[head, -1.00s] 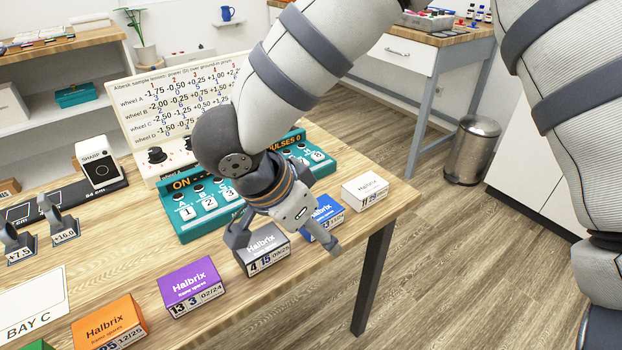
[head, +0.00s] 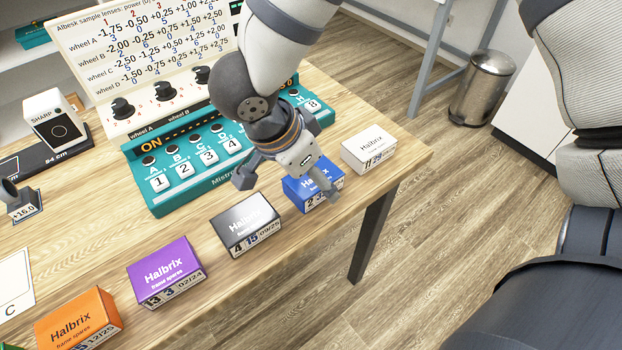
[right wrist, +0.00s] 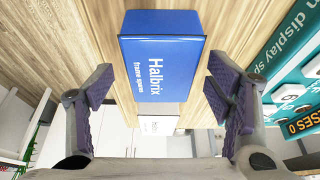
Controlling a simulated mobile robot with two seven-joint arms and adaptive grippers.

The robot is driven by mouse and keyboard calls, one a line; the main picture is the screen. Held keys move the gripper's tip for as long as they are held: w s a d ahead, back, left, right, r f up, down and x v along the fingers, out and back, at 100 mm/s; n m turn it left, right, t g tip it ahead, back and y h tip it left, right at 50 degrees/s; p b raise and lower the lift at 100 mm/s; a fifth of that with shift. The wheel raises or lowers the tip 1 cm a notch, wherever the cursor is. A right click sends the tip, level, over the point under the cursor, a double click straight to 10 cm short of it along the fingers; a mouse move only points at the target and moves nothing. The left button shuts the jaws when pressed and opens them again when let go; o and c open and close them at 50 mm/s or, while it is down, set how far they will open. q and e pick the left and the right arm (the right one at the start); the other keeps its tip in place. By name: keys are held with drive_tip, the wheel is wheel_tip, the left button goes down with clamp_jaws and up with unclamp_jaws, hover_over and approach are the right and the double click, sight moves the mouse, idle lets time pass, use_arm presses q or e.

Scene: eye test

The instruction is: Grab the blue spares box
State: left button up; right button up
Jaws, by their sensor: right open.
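The blue spares box (head: 303,194) lies on the wooden table near its right edge, partly covered by my right gripper in the head view. My right gripper (head: 287,186) is open and empty, over the table at the blue box. In the right wrist view the blue box (right wrist: 160,62) shows its "Halbrix frame spares" label and lies ahead, between the lines of the two open fingers (right wrist: 159,90), with room on both sides. I cannot tell the exact height above it. My left gripper is not in view.
In the row, a black box (head: 246,225), a purple box (head: 165,268) and an orange box (head: 77,318) stand on one side, a white box (head: 369,149) on the other. A teal control panel (head: 160,200) stands behind. The table edge is close in front.

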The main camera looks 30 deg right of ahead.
drive_tip(key=shift+x, duration=0.85)
drive_tip(key=shift+r, duration=0.15)
drive_tip(key=c, duration=1.3)
